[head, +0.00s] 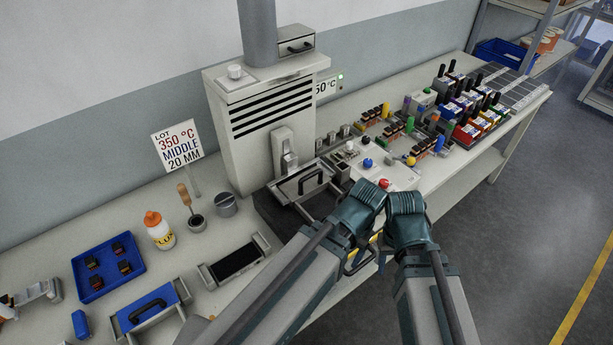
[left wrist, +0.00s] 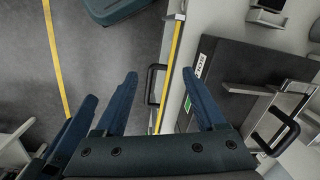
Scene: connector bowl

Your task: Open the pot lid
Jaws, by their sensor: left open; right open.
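The pot lid (head: 294,191) is a pale metal plate with a black bar handle (head: 312,181), lying flat at the foot of the grey machine. In the left wrist view a black handle (left wrist: 277,131) and metal framing show at the right, beside a dark plate (left wrist: 245,85). My left gripper (left wrist: 158,75) is open and empty, over the bench's front edge, apart from the lid handle. It also shows in the head view (head: 362,203), right of and nearer than the lid. My right gripper (head: 405,207) is beside it, further right; its fingertips are hard to make out.
The grey machine (head: 262,125) rises behind the lid. A black handle (head: 360,259) sticks out at the bench's yellow-striped front edge, between my left fingers in the left wrist view. A white bottle (head: 160,232) and blue tray (head: 107,268) stand left; several connectors stand right.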

